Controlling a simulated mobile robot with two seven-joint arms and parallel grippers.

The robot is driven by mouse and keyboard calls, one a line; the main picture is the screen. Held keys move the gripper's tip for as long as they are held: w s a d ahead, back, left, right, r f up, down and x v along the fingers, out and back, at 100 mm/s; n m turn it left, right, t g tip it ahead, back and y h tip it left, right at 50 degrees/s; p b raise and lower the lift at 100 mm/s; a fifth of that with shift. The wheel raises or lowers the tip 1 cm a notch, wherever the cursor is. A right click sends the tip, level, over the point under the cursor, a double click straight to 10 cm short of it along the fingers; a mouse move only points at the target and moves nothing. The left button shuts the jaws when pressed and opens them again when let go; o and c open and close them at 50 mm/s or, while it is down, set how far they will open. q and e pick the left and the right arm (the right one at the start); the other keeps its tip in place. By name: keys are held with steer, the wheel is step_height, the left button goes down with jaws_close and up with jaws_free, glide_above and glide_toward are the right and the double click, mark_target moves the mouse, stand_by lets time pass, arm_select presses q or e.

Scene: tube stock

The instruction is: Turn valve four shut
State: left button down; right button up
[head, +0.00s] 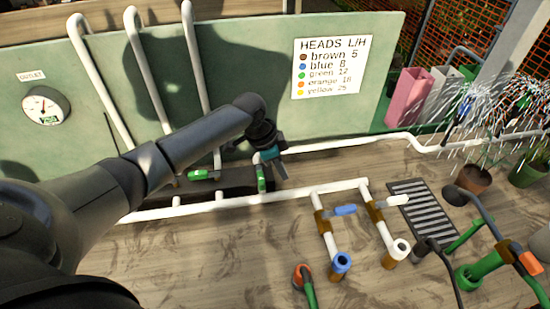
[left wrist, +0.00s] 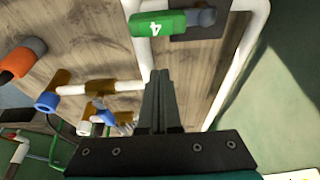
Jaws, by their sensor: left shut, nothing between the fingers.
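Valve four has a green lever handle marked with a white 4, which shows at the top of the left wrist view (left wrist: 160,23). It appears to be the green handle nearest my gripper in the head view (head: 262,178), lying crosswise to the long white pipe. My left gripper (head: 279,170) is just right of that handle. Its two dark fingers are together and empty in the left wrist view (left wrist: 160,76), with the tips below the handle and apart from it. My right gripper is not in view.
Another green handle (head: 203,175) lies to the left. A blue-handled valve (head: 345,210) and a white-handled valve (head: 396,201) stand to the right on white pipes. A green back panel (head: 255,95) carries a gauge (head: 44,106) and a sign (head: 331,68).

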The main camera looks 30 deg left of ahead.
mark_target(260, 177)
arm_select(q)
steer(key=shift+s+a+f+p, duration=0.15)
steer(key=shift+s+a+p, duration=0.1)
steer(key=shift+s+a, duration=0.4)
steer(key=shift+s+a+f+p, duration=0.1)
steer(key=shift+s+a+p, duration=0.25)
steer(key=shift+a, duration=0.5)
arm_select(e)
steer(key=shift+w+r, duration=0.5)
arm_select(q)
steer(key=shift+s, duration=0.1)
